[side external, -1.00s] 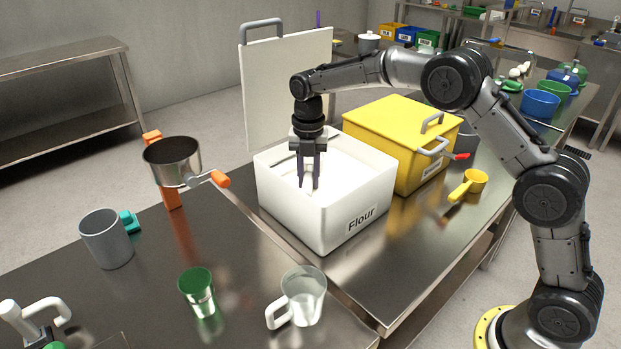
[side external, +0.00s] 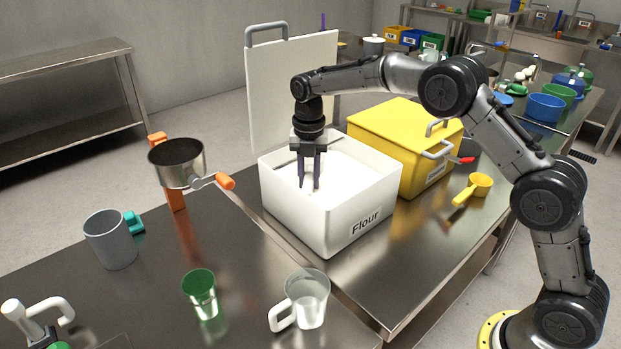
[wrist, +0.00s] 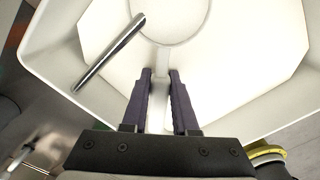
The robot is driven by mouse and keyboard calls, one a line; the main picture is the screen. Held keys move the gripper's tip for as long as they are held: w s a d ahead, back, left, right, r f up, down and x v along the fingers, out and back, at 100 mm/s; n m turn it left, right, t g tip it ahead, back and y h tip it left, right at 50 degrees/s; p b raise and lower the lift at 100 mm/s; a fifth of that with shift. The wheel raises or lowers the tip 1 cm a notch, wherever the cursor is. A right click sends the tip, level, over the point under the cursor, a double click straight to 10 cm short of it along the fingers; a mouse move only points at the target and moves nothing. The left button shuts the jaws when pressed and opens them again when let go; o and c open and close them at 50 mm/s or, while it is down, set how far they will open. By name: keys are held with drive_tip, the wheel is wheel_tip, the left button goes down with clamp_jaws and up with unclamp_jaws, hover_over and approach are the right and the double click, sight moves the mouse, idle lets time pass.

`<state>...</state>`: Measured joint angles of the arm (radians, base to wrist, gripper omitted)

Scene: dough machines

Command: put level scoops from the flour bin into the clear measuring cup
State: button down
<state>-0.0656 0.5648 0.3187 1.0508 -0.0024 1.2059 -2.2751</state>
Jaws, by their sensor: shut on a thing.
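The white flour bin (side external: 318,215), labelled Flour, stands open with white flour inside. My gripper (side external: 309,187) points down into it. In the wrist view my gripper (wrist: 161,75) is shut on the pale handle of a white scoop (wrist: 168,18). The scoop's round bowl lies ahead of the fingers, white against the white flour, so its fill is hard to tell.
A green cup (side external: 200,293), a grey mug (side external: 110,240) and a metal sifter pan (side external: 177,163) with an orange handle stand left of the bin. A white lid (side external: 292,90) stands upright behind it. A yellow bin (side external: 405,145) and yellow scoop (side external: 480,185) are to the right.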

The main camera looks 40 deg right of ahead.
drive_tip(key=shift+w, duration=0.95)
idle(0.6)
drive_tip(key=shift+s+r, duration=0.1)
drive_tip(key=shift+s, duration=3.35)
wheel_tip(320, 180, up, 9)
idle(0.8)
